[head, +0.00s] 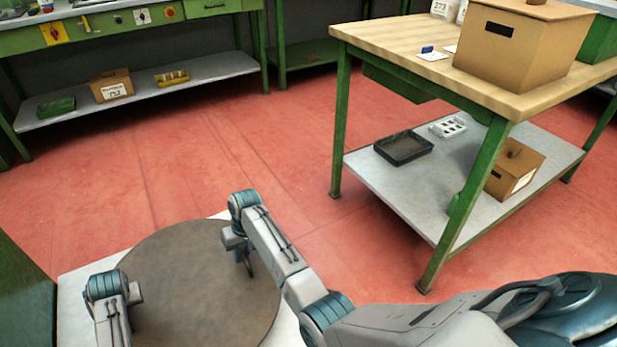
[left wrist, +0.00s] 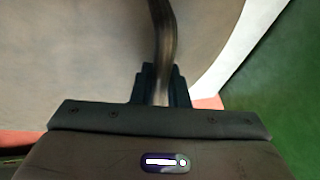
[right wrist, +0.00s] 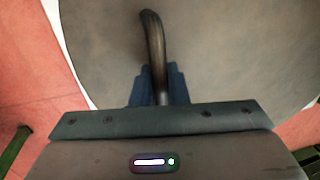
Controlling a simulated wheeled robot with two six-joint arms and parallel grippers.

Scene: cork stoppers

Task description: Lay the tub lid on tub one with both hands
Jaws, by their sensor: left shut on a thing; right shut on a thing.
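The tub lid is a large round brown disc (head: 190,290) at the lower left of the head view. My right gripper (head: 243,256) is over the lid; in the right wrist view its fingers are shut on a dark curved handle (right wrist: 153,40) on the lid's face. My left gripper (left wrist: 163,88) is shut on another dark handle (left wrist: 162,35), seen in the left wrist view. The lid's face fills much of both wrist views. A white surface (head: 85,285) shows around and below the lid; I cannot tell whether they touch. I cannot make out tub one.
A green-legged workbench (head: 410,50) with a cardboard box (head: 510,50) stands at the right, a black tray (head: 403,148) on its lower shelf. A green bench (head: 110,35) runs along the back left. A green panel (head: 22,295) stands close at the left. Red floor lies open between.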

